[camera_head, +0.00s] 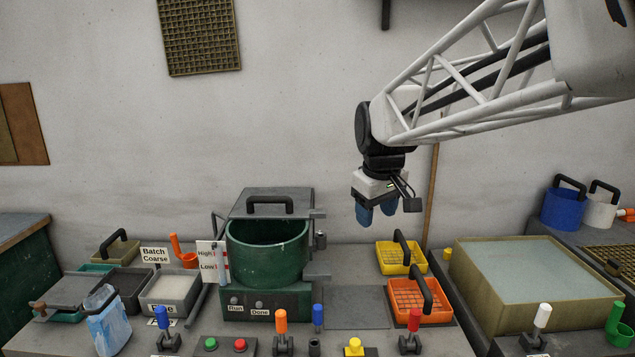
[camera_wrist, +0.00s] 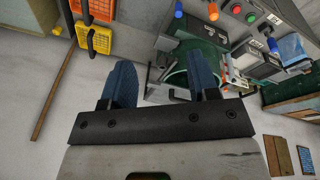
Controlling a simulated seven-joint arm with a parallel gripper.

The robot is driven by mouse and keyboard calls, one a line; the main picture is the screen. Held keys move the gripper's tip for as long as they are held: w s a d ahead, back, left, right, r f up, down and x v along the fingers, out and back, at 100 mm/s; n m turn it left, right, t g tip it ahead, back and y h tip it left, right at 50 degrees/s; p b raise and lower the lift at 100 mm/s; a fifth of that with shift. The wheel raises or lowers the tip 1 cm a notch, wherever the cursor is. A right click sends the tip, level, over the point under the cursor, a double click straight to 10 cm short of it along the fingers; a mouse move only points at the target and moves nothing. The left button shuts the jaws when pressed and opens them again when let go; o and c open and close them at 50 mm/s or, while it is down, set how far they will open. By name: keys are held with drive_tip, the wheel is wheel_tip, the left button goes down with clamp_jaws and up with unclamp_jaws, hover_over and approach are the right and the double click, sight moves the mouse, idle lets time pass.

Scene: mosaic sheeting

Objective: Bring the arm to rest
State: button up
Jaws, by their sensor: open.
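My gripper (camera_head: 376,213) hangs in the air in the head view, above the bench and to the right of the green pot. Its two blue fingers point down and stand apart, with nothing between them. The wrist view shows the same open gripper (camera_wrist: 161,85) with a gap between the blue fingers. My arm reaches in from the upper right. No object touches the gripper.
Below stand the green pot (camera_head: 268,262) with its raised lid, a yellow basket (camera_head: 392,268), an orange basket (camera_head: 420,312) and several coloured levers. A large tan tank (camera_head: 480,312) stands at right. The air around the gripper is clear.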

drive_tip(key=s+d+f+m, duration=0.2)
drive_tip(key=s+f, duration=0.2)
drive_tip(key=s, duration=0.5)
drive_tip(key=s+d+f+m, duration=0.2)
drive_tip(key=s+f, duration=0.2)
drive_tip(key=s, duration=0.5)
drive_tip(key=s+d+f+m, duration=0.2)
drive_tip(key=s+f, duration=0.1)
drive_tip(key=s, duration=0.7)
drive_tip(key=shift+d+f+m, duration=0.3)
drive_tip(key=shift+d+f, duration=0.1)
